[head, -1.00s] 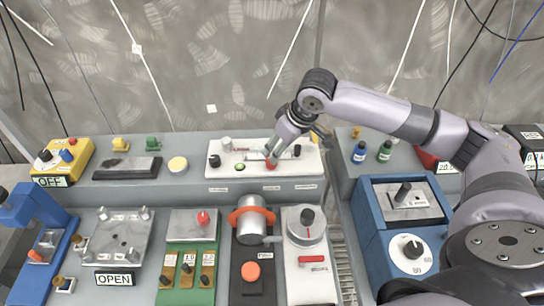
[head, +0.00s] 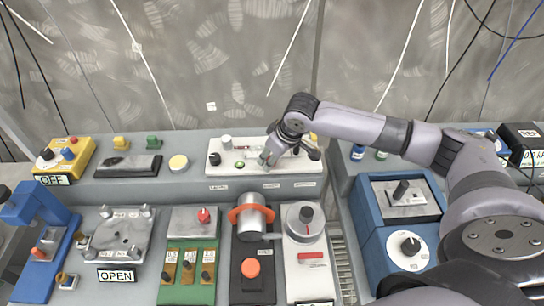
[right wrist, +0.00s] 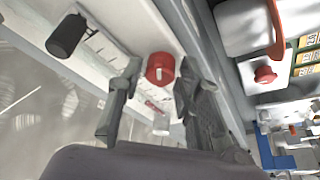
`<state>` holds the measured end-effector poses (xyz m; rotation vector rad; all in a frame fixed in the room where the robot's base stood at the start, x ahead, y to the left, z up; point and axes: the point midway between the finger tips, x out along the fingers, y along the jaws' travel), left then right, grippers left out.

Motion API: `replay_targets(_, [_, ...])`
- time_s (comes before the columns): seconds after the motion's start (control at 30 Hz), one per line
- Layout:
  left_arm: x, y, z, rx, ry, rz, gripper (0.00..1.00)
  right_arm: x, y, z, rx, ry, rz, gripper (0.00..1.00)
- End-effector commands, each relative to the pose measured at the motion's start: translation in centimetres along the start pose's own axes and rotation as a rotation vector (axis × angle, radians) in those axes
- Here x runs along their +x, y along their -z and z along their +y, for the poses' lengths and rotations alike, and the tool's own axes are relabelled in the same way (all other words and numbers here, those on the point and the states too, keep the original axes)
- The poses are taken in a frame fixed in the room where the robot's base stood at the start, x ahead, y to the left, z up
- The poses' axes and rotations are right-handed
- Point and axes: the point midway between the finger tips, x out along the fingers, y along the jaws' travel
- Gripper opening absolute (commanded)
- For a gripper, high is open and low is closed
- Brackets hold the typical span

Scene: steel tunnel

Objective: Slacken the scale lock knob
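A red knob (right wrist: 160,66) with a white mark, apparently the scale lock knob, shows in the right wrist view on a pale panel. My right gripper (right wrist: 158,66) is open, its fingertips on either side of the knob with small gaps visible. In the head view the right gripper (head: 266,160) is at the white panel (head: 222,170) on the back ledge and hides the red knob. The small labels below that panel are too small to read. My left gripper is in neither view.
An orange-banded metal cylinder (head: 253,217) stands in front.

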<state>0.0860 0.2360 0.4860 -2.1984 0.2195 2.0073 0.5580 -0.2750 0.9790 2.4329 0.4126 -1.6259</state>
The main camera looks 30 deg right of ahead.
Motion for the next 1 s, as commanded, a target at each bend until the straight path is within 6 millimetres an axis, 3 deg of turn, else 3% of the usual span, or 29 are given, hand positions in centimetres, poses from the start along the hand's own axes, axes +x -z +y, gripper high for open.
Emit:
replay_targets(0.43, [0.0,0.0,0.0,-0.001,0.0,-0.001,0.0,0.0,0.0,0.0,0.0,0.0,0.0,0.01])
replay_targets(0.77, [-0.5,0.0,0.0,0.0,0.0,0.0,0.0,-0.2,0.1,0.1,-0.023,0.01,0.0,0.0])
replay_targets(1.0, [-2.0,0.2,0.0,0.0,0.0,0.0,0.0,-0.3,0.1,0.2,-0.131,0.056,-0.002,0.0])
